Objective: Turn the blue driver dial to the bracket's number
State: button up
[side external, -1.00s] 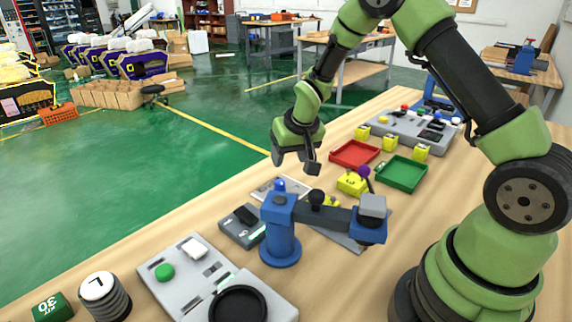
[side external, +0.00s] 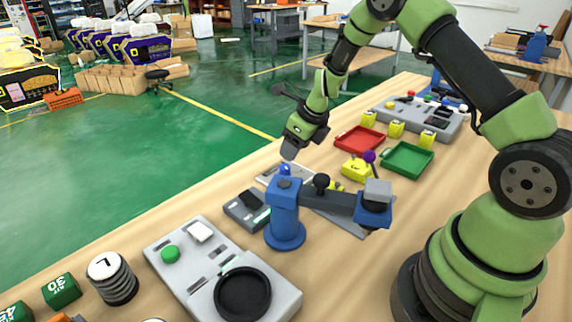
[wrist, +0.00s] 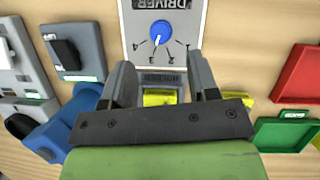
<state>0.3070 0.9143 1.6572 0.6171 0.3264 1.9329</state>
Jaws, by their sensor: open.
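The blue driver dial (wrist: 160,32) sits on a light panel marked DRIVER (wrist: 185,10) in the wrist view. Its white pointer aims toward the printed 3, among numbers 1 to 4. In the side view the dial (side external: 285,169) shows as a small blue knob just behind the blue arm fixture's post. My gripper (wrist: 162,80) is open and empty, with its fingers apart and short of the dial in the wrist picture. In the side view my gripper (side external: 290,151) is above the dial, apart from it. I cannot tell which thing is the bracket; a yellow block (side external: 356,169) bears an unreadable mark.
The blue arm fixture (side external: 285,220) stands in front of the panel, its dark beam reaching right. A red tray (side external: 358,138) and green tray (side external: 407,158) lie farther back. A grey box with a black switch (wrist: 72,42) is left of the panel.

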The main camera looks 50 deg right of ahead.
aim_at(285, 166)
jog(key=x, duration=0.7)
jog(key=c, duration=0.9)
